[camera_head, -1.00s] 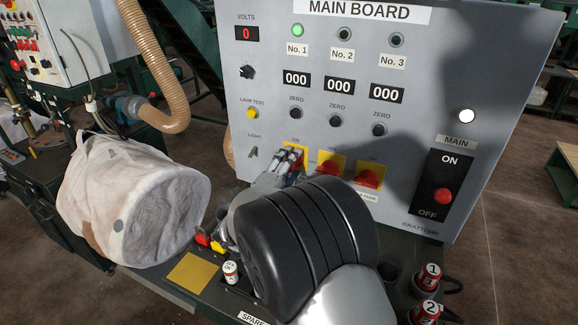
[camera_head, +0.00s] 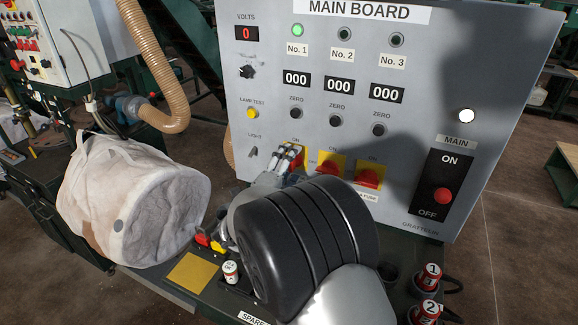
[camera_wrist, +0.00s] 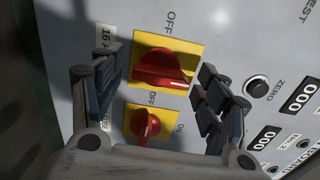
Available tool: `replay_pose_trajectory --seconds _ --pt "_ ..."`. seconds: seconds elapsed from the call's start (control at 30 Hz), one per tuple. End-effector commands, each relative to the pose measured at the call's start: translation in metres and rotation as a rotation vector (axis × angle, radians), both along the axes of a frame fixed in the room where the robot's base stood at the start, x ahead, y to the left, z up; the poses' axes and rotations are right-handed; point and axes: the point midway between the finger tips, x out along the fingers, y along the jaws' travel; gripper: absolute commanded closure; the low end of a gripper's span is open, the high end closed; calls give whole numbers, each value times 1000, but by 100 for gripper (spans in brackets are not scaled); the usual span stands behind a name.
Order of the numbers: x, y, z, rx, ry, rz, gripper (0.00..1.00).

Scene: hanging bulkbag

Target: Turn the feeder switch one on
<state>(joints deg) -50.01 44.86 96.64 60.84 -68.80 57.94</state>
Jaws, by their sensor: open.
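Feeder switch one (camera_wrist: 160,68) is a red knob on a yellow plate, below the No. 1 lamp column on the grey main board (camera_head: 440,75). Its handle lies lengthwise in the wrist view, with its white mark toward the ZERO button side, away from the OFF label. My gripper (camera_wrist: 160,74) is open, with one finger on each side of this knob; contact is unclear. In the head view my gripper (camera_head: 288,158) covers most of the switch. The green No. 1 lamp (camera_head: 298,30) is lit.
The second switch (camera_head: 330,165) and third switch (camera_head: 368,177) are close on the right. The main switch (camera_head: 443,194) is farther right. Cans (camera_head: 430,278) and a yellow plate (camera_head: 191,272) are on the dark ledge below.

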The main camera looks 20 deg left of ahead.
Motion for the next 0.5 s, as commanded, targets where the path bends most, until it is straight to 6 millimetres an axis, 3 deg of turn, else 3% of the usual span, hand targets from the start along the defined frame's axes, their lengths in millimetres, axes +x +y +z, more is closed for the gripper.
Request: replay_pose_trajectory --seconds 0.17,0.5 --pt "-14 3 1 0 1 4 32" --pt "-84 8 1 -1 0 5 32"
